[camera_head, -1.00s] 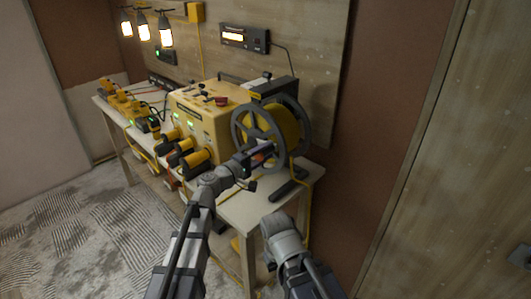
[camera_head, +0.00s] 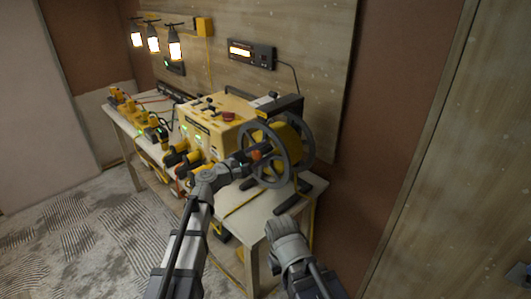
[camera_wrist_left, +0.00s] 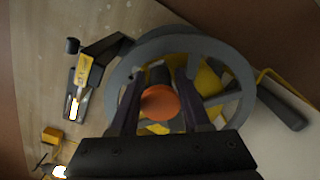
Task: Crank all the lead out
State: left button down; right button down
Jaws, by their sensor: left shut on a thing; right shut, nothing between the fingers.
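The cable reel (camera_head: 285,176) stands at the right end of the bench, with grey spoked rims and a yellow drum (camera_head: 287,139). Its crank handle has an orange end (camera_head: 256,154), which also shows in the left wrist view (camera_wrist_left: 160,103). My left gripper (camera_head: 248,157) is shut on this handle in front of the near rim; its two fingers flank the handle in the left wrist view. My right gripper (camera_head: 284,226) is shut and empty, low in front of the bench's right end. How much lead is left on the drum cannot be told.
Lit lamps (camera_head: 153,40) and a display box (camera_head: 252,53) are on the back wall. Open floor lies left.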

pick_arm(q)
jog(key=shift+w+a+r, duration=0.1)
jog(key=shift+w+a, duration=0.15)
dwell(0.3)
jog(key=c, duration=0.6)
grip_release()
jog(key=shift+s+a, duration=0.15)
jog(key=shift+s, duration=0.1)
jog(key=v, duration=0.7)
jog(key=shift+s+a, duration=0.1)
jog(key=shift+a, duration=0.1)
